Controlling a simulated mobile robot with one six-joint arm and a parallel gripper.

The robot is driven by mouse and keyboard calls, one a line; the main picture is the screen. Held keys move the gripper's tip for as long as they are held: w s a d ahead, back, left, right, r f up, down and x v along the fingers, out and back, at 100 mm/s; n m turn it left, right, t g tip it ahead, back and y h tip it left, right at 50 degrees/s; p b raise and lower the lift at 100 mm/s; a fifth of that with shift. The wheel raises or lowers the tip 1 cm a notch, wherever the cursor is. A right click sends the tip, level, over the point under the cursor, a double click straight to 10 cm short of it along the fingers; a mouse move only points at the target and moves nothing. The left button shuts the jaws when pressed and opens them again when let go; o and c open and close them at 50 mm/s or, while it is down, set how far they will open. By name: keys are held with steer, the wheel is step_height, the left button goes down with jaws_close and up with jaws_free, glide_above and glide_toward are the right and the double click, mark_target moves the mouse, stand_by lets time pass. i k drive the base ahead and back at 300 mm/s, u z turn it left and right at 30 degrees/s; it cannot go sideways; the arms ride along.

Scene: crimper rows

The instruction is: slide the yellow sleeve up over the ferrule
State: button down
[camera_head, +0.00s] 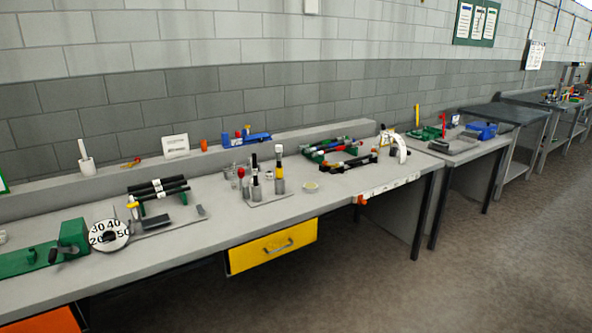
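A slim upright piece (279,180) stands on a light tray near the middle of the bench. The yellow band looks like the yellow sleeve. Which part is the ferrule is too small to tell. Shorter upright pieces with dark and grey parts (256,185) stand just left of it. My gripper is not in this view, and nothing is seen touching the sleeve.
Racks of dark rods (158,187) and a numbered dial (109,235) stand to the left. Green racks with dark rods (335,150) and a white curved device (398,147) stand to the right. The bench front (235,222) is largely clear above a yellow drawer (273,246).

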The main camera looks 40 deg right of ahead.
mark_target(279, 173)
steer(key=i, duration=0.35)
steer(key=z, duration=0.15)
